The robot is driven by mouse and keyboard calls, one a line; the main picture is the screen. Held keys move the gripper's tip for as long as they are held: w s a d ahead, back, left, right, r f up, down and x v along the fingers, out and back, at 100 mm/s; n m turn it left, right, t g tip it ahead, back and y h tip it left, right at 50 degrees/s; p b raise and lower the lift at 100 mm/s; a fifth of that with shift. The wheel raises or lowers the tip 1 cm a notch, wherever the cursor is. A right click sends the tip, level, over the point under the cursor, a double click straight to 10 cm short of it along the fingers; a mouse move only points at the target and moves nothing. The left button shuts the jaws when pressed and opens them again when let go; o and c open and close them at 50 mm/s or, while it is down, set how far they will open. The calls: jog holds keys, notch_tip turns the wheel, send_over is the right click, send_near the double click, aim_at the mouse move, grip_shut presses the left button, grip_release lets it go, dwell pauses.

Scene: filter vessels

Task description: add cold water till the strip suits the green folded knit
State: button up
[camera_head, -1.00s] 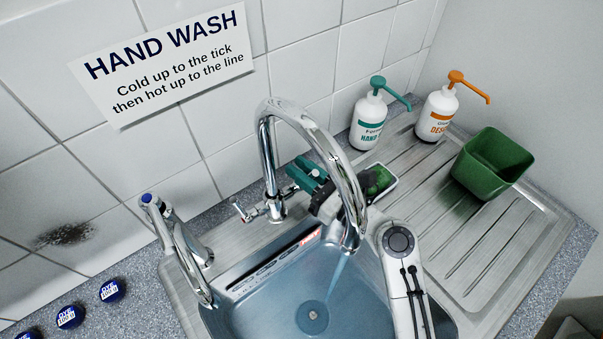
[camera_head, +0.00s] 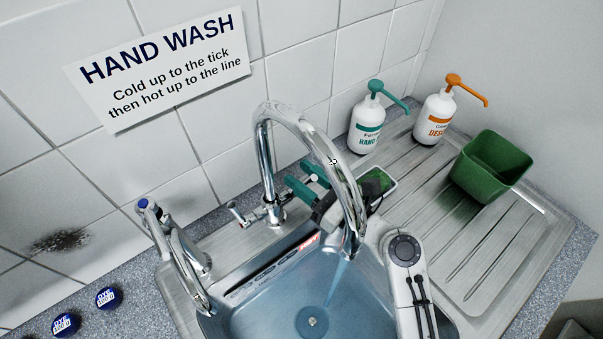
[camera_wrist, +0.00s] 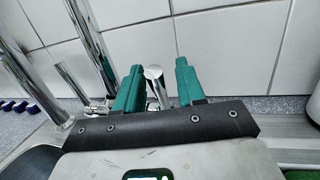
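A chrome swan-neck tap (camera_head: 268,160) stands behind the sink, and a stream of water (camera_head: 337,280) falls from its spout. Bluish water appears to cover the sink bottom. A pale strip (camera_head: 262,278) with dark marks and a red right end runs along the sink's back wall; its marks are too small to read. My gripper (camera_head: 305,180), with teal fingers, is open behind the spout. The wrist view shows a chrome tap lever (camera_wrist: 155,85) between its fingers; contact is unclear. A green thing in a small tray (camera_head: 392,182), possibly the knit, is partly hidden by my gripper.
A second, blue-capped tap (camera_head: 145,204) stands at the left. Teal-pump (camera_head: 368,125) and orange-pump (camera_head: 434,118) bottles and a green tub (camera_head: 490,168) are on the right drainboard. Dark-blue discs (camera_head: 107,298) lie left. A wall sign (camera_head: 160,68) reads cold to the tick, then hot to the line.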

jog(key=v, duration=1)
jog(key=shift+a, duration=0.1)
dwell(6.9)
